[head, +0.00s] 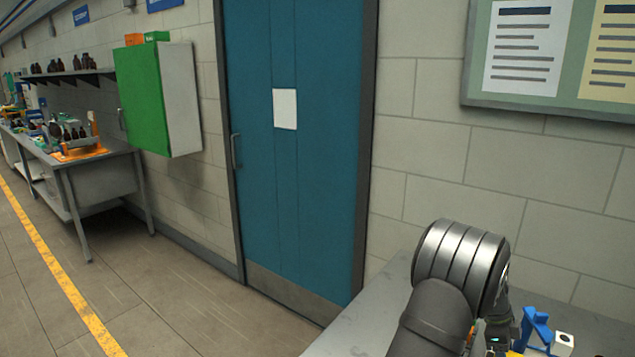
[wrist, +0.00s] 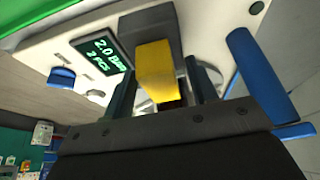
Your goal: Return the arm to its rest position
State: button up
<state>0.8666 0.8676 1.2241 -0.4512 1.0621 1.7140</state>
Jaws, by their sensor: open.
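In the wrist view my gripper (wrist: 161,95) is open, with its two dark fingers apart. A yellow block-shaped part (wrist: 155,68) below a dark grey housing shows between the fingers in the picture. I cannot tell whether the fingers touch it. Behind it is a white device panel (wrist: 85,22) with a dark display (wrist: 102,50) of green text. In the head view my arm rises at the lower right over a grey bench (head: 365,325). The gripper itself cannot be made out there.
A blue cylindrical part (wrist: 260,75) stands close to the right of the fingers. A blue bracket-like object (head: 537,328) is beside my arm. A teal door (head: 330,180), green cabinet (head: 143,98) and side table (head: 95,175) with bottles are farther left, across open floor.

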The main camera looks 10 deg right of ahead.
jog(key=shift+s+d, duration=0.25)
jog(key=shift+w+a, duration=0.1)
jog(key=shift+w+a, duration=0.2)
jog(key=v, duration=1.8)
jog(key=x, duration=1.8)
jog(key=shift+a+f, duration=0.1)
jog(key=shift+f, duration=0.1)
jog(key=shift+s+d+r, duration=0.15)
jog(key=shift+s+d, duration=0.5)
jog(key=shift+s+d+r, duration=0.15)
jog(key=shift+s+d, duration=0.45)
jog(key=v, duration=1.7)
jog(key=s+a+r+t, duration=0.2)
jog(key=s+a+r, duration=0.1)
jog(key=r, duration=0.4)
jog(key=s+a+r+t+h, duration=0.1)
jog(key=s+a+r, duration=0.3)
jog(key=r, duration=0.4)
jog(key=shift+s+t, duration=0.4)
jog(key=shift+t, duration=0.2)
